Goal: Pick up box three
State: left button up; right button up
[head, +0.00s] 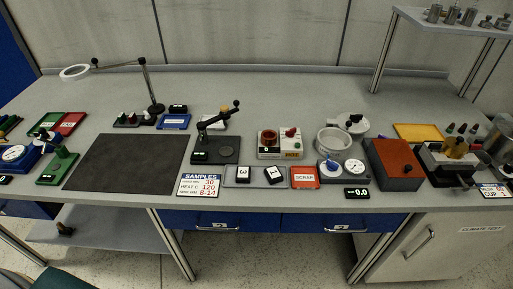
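Two small black-and-white boxes lie on a grey tray (258,183) near the front edge of the bench, left of a red tray marked SCRAP. The left box (243,173) bears a mark that looks like a 3. The right box (273,173) lies slightly turned, and its mark is too small to read surely. Neither of my grippers is in view, and nothing touches the boxes.
A samples card (199,185) stands left of the tray, and the red SCRAP tray (304,177) is close on its right. A black lever device (215,148) and a beige unit (280,144) stand behind. A dark mat (126,162) lies bare at left.

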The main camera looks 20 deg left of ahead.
aim_at(243, 172)
jog(key=i+l+u, duration=0.15)
jog(key=l+u, duration=0.25)
jog(key=i+l+u, duration=0.1)
jog(key=l+u, duration=0.3)
jog(key=l, duration=0.25)
jog(key=l+u, duration=0.4)
jog(key=l, duration=0.15)
